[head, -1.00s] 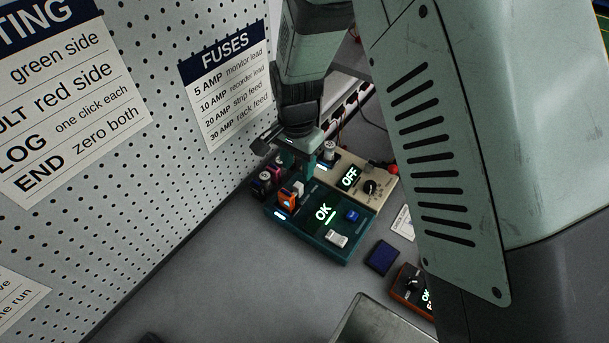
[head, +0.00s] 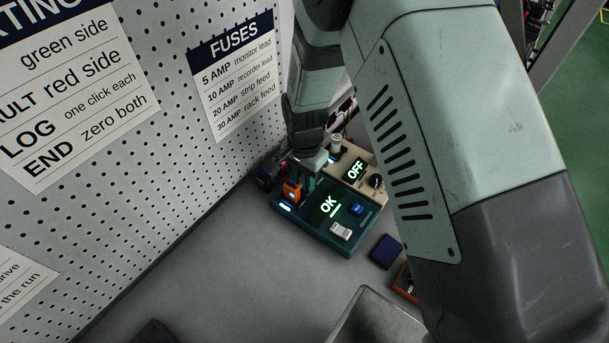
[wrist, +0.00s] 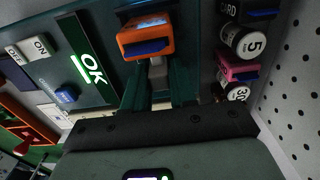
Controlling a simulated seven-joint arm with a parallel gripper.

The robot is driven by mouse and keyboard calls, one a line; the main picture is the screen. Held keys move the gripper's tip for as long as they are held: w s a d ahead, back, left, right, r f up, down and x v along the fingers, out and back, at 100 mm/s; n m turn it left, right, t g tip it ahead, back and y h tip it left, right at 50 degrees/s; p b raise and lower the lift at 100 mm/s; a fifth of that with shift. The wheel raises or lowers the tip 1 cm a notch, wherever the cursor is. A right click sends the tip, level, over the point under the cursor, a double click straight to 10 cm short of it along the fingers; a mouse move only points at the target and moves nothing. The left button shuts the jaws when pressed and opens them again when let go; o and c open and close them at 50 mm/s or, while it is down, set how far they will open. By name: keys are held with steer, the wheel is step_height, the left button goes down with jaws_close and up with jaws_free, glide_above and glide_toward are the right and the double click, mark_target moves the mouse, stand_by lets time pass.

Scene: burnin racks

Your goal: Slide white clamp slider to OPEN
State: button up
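A teal unit (head: 325,240) with a lit green OK display (head: 329,204) stands on the grey bench. My gripper (head: 304,188) points down at its back left part. In the wrist view, a small pale block (wrist: 157,72), which looks like the white clamp slider, sits between the fingers of my gripper (wrist: 158,84), just beside an orange module (wrist: 146,40) with a blue front. The fingers lie close on both sides of it; whether they grip it is unclear. The orange module also shows in the head view (head: 291,191). The slider is hidden there.
A white ON/OFF rocker (wrist: 27,50) and a blue button (wrist: 66,94) sit on the unit. Cylindrical fuses (wrist: 246,42) and a pink one (wrist: 238,69) stand close by. A beige box reading OFF (head: 357,170) adjoins behind.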

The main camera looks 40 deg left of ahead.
jaws_close()
steer(key=shift+w, duration=2.05)
steer(key=o, duration=0.5)
jaws_free()
steer(key=shift+s+r, duration=0.1)
step_height(320, 180, up, 11)
steer(key=shift+f, duration=0.15)
